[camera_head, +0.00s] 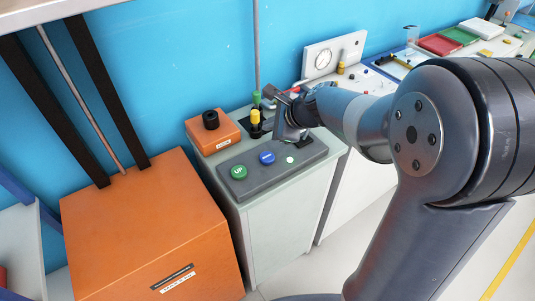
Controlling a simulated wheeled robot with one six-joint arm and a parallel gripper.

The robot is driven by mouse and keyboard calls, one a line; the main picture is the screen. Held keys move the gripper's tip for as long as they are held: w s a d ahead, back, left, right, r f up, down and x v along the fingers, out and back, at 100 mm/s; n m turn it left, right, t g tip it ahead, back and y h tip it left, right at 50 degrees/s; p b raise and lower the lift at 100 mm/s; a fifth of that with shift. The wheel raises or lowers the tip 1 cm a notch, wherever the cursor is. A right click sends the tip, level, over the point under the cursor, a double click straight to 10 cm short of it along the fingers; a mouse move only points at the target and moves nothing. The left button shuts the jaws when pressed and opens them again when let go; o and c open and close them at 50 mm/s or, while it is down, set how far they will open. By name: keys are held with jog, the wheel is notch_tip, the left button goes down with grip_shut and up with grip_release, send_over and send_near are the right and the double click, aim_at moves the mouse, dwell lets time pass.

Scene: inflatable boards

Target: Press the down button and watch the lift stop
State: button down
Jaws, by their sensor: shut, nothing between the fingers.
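A dark grey control panel (262,178) lies on top of a pale cabinet. It carries a green button (238,172) marked UP, a blue button (267,157) whose lettering is too small to read, and a small white button (290,159). The lift is at the left: a large orange box (145,220) below two black rails (93,80). My gripper (288,136) is shut and empty, over the panel's back right part, behind the white button and right of the blue one. I cannot tell whether it touches the panel. My arm hides part of the cabinet behind.
An orange box with a black knob (211,121) stands behind the panel at left. A yellow and green post (256,118) stands close behind my gripper. A gauge box (333,56) and a bench with trays (440,44) are farther back. Floor at lower right is clear.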

aim_at(270, 158)
jog(key=shift+f, duration=0.1)
notch_tip(270, 158, down, 9)
jog(key=b, duration=0.8)
dwell(1.9)
jog(key=shift+f+b, duration=0.25)
jog(key=shift+b, duration=0.15)
